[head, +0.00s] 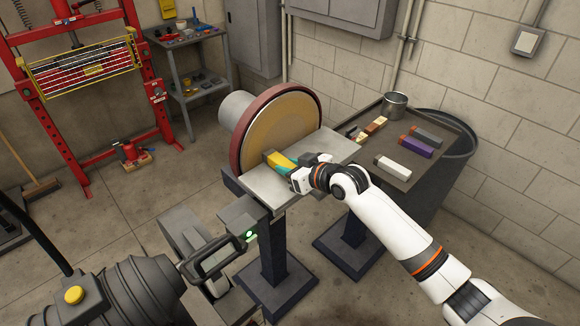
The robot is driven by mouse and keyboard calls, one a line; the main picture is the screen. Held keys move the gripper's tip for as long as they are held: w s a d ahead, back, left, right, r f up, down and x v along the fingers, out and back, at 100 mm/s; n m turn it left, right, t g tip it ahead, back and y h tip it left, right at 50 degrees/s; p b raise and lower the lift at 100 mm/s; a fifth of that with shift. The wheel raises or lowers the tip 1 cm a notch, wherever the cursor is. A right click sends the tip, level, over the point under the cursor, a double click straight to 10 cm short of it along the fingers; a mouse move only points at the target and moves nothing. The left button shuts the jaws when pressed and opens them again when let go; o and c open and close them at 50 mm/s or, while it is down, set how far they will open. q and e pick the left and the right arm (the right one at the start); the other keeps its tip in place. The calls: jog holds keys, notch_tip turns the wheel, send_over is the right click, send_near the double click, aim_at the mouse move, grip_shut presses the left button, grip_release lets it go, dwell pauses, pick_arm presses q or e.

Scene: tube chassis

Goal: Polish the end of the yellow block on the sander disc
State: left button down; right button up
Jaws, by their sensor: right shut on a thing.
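The sander disc (286,123) is a large tan round face with a dark red rim, mounted upright on a grey motor body. A flat grey rest table (256,186) stands in front of it. The yellow block (275,158), with a teal part nearer my gripper, lies low over the rest table, its yellow end at or very near the disc face. I cannot tell if it touches. My right gripper (298,176) is shut on the block from the right side. My left gripper is not in view.
A dark side table (432,152) at the right holds a grey block (428,133), a purple block (416,147), a white block (393,168), and a metal can (395,105). A red press frame (146,72) stands back left.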

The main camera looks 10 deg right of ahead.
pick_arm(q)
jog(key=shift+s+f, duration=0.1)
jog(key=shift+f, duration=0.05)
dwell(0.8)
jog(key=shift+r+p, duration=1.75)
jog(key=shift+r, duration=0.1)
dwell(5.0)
